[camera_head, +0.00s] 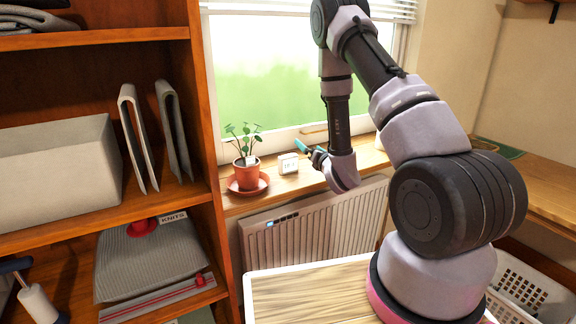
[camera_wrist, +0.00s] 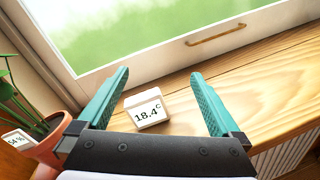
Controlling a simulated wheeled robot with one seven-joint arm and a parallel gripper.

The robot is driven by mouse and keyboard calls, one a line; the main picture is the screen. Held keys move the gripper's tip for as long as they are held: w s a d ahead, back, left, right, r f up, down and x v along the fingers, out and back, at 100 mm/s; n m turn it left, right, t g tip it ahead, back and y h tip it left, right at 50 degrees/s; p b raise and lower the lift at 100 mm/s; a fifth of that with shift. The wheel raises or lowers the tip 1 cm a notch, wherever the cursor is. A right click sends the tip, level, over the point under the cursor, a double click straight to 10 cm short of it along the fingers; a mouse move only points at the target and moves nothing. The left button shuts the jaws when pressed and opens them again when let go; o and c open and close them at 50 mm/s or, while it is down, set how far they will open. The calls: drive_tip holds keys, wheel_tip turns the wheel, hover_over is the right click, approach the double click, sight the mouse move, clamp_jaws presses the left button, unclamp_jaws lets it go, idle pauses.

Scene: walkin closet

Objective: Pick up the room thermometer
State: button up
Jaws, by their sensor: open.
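The room thermometer (camera_head: 288,163) is a small white block on the wooden window sill, right of the potted plant. In the wrist view the thermometer (camera_wrist: 147,109) shows its display reading 18.4 °C and stands between and slightly beyond the base of my fingers. My gripper (camera_head: 308,151) is at the sill, just right of the thermometer in the head view. In the wrist view its two teal fingers (camera_wrist: 159,82) are wide apart, with clear gaps to the thermometer on both sides. Nothing is held.
A plant in a terracotta pot (camera_head: 250,178) on a saucer stands left of the thermometer, with a small white 54% tag (camera_wrist: 17,140) on it. The window (camera_wrist: 150,30) with a brass handle (camera_wrist: 216,34) rises behind. A radiator (camera_head: 315,222) sits below the sill. The sill (camera_wrist: 265,90) is bare to the right.

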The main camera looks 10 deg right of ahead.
sight(290, 159)
drive_tip(key=s+a+f+n+y, duration=0.1)
drive_tip(key=f+n, duration=0.1)
drive_tip(key=s+a+f+n+y, duration=0.1)
drive_tip(key=f+n, duration=0.1)
drive_tip(key=s+a+f+n, duration=0.1)
drive_tip(key=f+n, duration=0.1)
drive_tip(key=shift+s+y, duration=0.25)
drive_tip(key=shift+y, duration=0.15)
drive_tip(key=shift+a+f+n, duration=0.1)
drive_tip(key=shift+a+n, duration=0.15)
drive_tip(key=shift+n, duration=0.05)
drive_tip(key=x, duration=1)
drive_tip(key=shift+w+a+f, duration=0.1)
drive_tip(key=shift+w+f, duration=0.1)
drive_tip(key=shift+f, duration=0.1)
drive_tip(key=c, duration=1)
